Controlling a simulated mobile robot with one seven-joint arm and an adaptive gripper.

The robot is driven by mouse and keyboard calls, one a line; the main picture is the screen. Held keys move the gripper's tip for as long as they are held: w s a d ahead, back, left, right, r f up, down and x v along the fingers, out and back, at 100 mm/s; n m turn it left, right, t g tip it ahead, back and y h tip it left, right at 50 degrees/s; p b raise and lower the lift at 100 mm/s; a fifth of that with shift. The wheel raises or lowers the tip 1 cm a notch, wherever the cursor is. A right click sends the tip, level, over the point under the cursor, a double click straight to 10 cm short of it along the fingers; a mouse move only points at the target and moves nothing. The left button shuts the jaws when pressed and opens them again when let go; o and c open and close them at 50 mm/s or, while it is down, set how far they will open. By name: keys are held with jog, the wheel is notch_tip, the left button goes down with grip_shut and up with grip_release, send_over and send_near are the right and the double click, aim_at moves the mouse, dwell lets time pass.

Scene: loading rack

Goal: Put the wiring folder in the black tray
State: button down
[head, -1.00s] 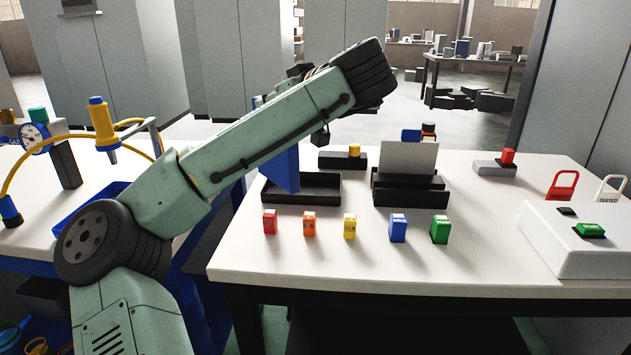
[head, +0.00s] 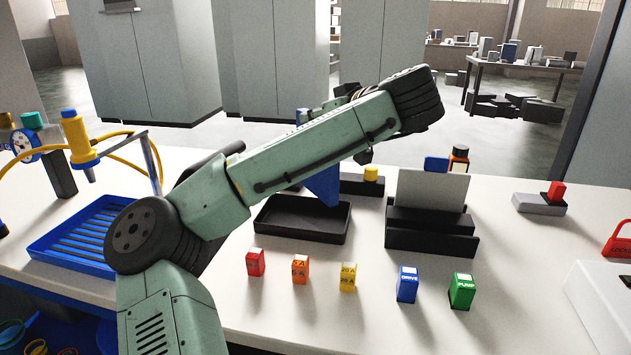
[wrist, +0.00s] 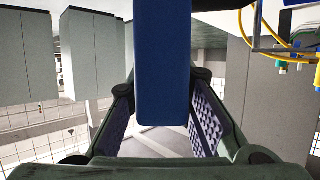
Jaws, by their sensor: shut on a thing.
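The blue wiring folder (head: 322,186) hangs in my gripper at the black tray (head: 349,226), with its lower corner over or just behind the tray's right end. My forearm hides its upper part, and I cannot tell whether it touches the tray. In the wrist view the folder (wrist: 163,65) is a long blue slab between the two fingers of my gripper (wrist: 163,108), which is shut on it. In the head view the fingers are hidden behind my arm. The visible part of the tray floor is empty.
A black rack (head: 430,243) holding a pale sheet (head: 432,190) stands right of the tray. Several coloured blocks, including a yellow one (head: 348,277), line the front. A black block with a yellow button (head: 371,174) sits behind the tray. A blue ribbed tray (head: 75,240) is at left.

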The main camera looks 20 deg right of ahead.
jog(key=shift+f+p, duration=0.65)
jog(key=shift+f, duration=2.95)
jog(key=shift+f, duration=0.2)
jog(key=c, duration=1.4)
grip_release()
jog(key=shift+c, duration=0.2)
jog(key=shift+r, duration=0.3)
jog(key=b+v, duration=0.4)
jog(key=v, duration=0.8)
jog(key=shift+f, duration=0.1)
